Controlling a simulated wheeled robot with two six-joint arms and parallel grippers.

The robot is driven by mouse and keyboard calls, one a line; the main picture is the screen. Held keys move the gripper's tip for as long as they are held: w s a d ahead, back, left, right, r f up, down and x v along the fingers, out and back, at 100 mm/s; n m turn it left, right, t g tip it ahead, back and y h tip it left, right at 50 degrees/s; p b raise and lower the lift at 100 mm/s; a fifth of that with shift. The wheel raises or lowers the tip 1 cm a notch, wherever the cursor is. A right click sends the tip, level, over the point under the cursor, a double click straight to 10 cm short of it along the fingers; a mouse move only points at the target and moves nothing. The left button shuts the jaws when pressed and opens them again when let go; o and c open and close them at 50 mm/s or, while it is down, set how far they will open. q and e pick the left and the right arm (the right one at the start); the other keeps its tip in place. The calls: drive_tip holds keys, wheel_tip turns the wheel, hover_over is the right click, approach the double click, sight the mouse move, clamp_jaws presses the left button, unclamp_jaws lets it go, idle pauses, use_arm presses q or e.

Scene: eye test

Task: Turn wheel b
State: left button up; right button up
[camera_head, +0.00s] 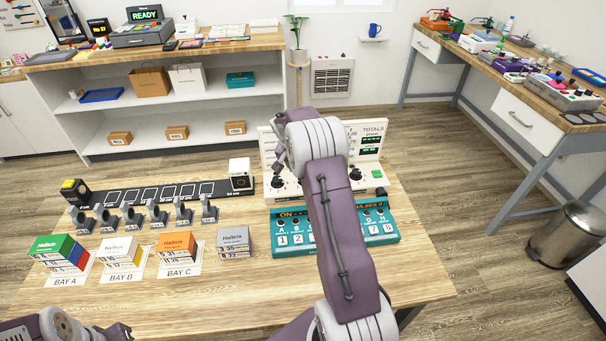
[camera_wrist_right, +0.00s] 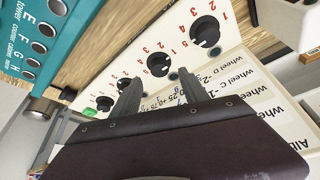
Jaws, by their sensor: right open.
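A white panel (camera_head: 372,181) with a row of black knobs stands on the table; my right arm hides its middle. A knob shows at its left end (camera_head: 278,181) and one at its right. My right gripper (camera_wrist_right: 159,77) is open, fingertips either side of the middle knob in that picture; contact is unclear. My left gripper (camera_head: 118,331) is partly cut off.
A teal switch box (camera_head: 335,240) stands in front of the white panel. Left of it are a grey box (camera_head: 234,243), coloured boxes in bays and a black strip (camera_head: 140,192) with a white cube (camera_head: 240,174). The table's front left is bare.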

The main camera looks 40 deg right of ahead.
drive_tip(key=v, duration=0.4)
drive_tip(key=shift+s+a+r, duration=0.1)
drive_tip(key=shift+s+r, duration=0.05)
drive_tip(key=shift+r, duration=0.05)
